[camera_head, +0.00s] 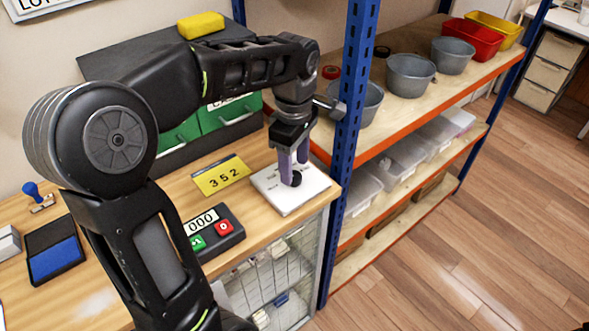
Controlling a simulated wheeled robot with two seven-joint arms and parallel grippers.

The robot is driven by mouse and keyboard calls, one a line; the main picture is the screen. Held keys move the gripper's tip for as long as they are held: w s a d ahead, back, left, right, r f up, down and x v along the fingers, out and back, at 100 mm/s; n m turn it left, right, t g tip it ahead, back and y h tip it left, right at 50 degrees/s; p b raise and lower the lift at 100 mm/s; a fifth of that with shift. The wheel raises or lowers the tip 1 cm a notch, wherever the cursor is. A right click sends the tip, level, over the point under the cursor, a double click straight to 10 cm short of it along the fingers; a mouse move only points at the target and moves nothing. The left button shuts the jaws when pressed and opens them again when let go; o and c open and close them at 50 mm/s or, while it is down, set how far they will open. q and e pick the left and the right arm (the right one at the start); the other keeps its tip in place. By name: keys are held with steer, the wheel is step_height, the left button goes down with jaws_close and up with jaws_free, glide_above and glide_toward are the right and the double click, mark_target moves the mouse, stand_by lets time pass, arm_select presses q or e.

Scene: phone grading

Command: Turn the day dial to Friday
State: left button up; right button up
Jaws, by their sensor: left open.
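The day dial is a small black knob (292,179) on a white square plate (306,193) at the right end of the wooden bench. The lettering around the knob is too small to read, and I cannot tell which day it points to. My left gripper (292,174) points down over the plate, with its purple fingers open at the knob. I cannot tell whether the fingers touch the knob. My right gripper is not in view.
A yellow sign reading 352 (221,176) and a counter box with green and red buttons (214,233) are left of the plate. A blue post (352,110) and shelves with grey bins (409,76) stand close on the right. A blue ink pad (53,259) lies at left.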

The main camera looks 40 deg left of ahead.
mark_target(294, 179)
arm_select(q)
steer(key=shift+f, duration=1.1)
jaws_close()
